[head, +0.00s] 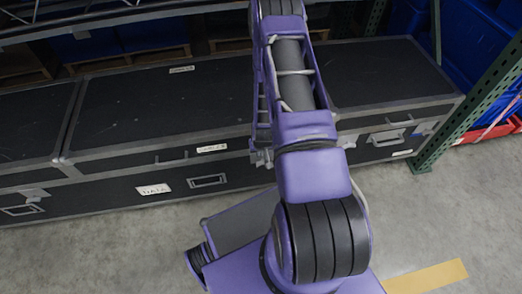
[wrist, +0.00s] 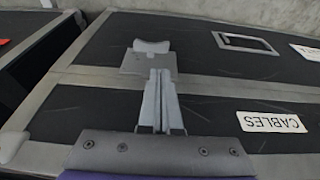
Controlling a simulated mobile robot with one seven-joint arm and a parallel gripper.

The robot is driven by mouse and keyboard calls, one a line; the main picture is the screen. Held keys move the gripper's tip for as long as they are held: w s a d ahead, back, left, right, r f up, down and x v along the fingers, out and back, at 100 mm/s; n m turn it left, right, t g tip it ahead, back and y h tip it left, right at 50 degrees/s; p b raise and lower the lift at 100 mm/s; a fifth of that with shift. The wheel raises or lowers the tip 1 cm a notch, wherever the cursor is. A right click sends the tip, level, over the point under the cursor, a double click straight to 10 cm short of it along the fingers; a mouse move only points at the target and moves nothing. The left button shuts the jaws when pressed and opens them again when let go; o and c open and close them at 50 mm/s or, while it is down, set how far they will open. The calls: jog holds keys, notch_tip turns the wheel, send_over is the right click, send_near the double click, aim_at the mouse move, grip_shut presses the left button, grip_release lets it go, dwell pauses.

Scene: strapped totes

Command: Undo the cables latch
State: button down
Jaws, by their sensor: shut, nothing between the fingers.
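The cables latch (wrist: 133,62) is a grey plate with a pale curved tab, on the seam between lid and body of a black case with grey edging. The CABLES label (wrist: 272,122) is upside down on the lid to its right in the wrist view. My gripper (wrist: 160,82) is shut and empty, its fingertips over the lid-side edge of the latch plate. I cannot tell whether they touch it. In the head view my arm hides most of this area, and the latch is not clear there.
A recessed handle (wrist: 245,42) is beside the latch. In the head view, the DATA label (head: 153,189) is on the case front. Another latch (head: 425,128) is at the right. A green rack post (head: 440,121) stands beyond it. Concrete floor (head: 110,250) is clear in front.

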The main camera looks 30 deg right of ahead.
aim_at(260, 165)
jog(key=x, duration=0.4)
jog(key=s+b+x, duration=0.1)
jog(key=x, duration=0.1)
jog(key=shift+a+f, duration=0.15)
jog(key=shift+f, duration=0.25)
